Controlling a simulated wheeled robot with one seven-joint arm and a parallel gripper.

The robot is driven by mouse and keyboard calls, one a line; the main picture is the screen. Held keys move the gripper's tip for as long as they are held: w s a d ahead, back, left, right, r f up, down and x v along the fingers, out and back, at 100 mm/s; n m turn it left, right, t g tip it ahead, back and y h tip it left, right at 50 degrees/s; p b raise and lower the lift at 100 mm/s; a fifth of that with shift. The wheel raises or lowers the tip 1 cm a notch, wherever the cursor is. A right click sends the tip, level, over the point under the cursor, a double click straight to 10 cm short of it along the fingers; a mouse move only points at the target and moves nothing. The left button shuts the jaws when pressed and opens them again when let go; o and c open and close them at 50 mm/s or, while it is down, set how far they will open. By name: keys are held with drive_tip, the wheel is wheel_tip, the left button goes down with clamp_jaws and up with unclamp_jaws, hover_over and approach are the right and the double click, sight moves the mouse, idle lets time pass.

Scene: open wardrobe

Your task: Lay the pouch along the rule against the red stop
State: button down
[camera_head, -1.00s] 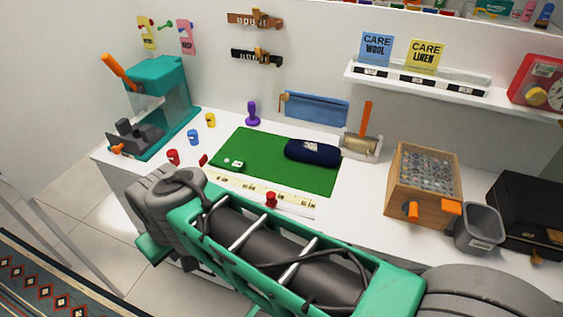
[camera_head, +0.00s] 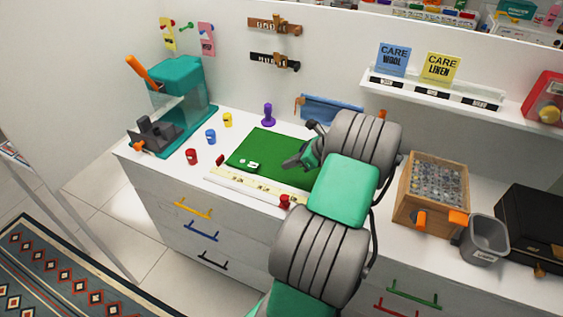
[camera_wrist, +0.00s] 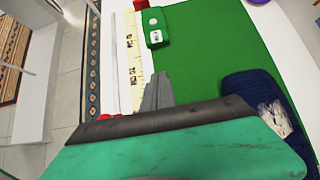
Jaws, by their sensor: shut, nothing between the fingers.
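The navy pouch (camera_wrist: 252,88) lies on the green mat (camera_wrist: 200,45) at the right of the wrist view, with a pale patch on it. In the head view my arm hides it. The yellow rule (camera_head: 240,184) runs along the mat's front edge and also shows in the wrist view (camera_wrist: 134,50). A red block (camera_head: 220,160), apparently the stop, is at the rule's left end. A red knob (camera_head: 285,201) is near its right end. My gripper (camera_head: 290,163) is shut and empty above the mat, between rule and pouch in the wrist view (camera_wrist: 158,90).
A small green piece with a white label (camera_wrist: 155,28) sits on the mat near the rule. Small red (camera_head: 191,157), blue (camera_head: 210,136) and yellow (camera_head: 227,120) items and a purple stamp (camera_head: 268,115) stand behind and left. A wooden box (camera_head: 403,200) stands right.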

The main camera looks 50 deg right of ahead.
sight(257, 170)
drive_tip(key=p+x, duration=0.1)
drive_tip(key=x, duration=0.6)
drive_tip(key=shift+w+a+f, duration=0.15)
drive_tip(key=shift+w+a, duration=0.05)
drive_tip(key=shift+w, duration=0.05)
drive_tip(key=w, duration=0.1)
drive_tip(key=w+a+p, duration=0.1)
drive_tip(key=shift+w, duration=0.3)
drive_tip(key=shift+w+a+f, duration=0.1)
drive_tip(key=shift+w, duration=0.5)
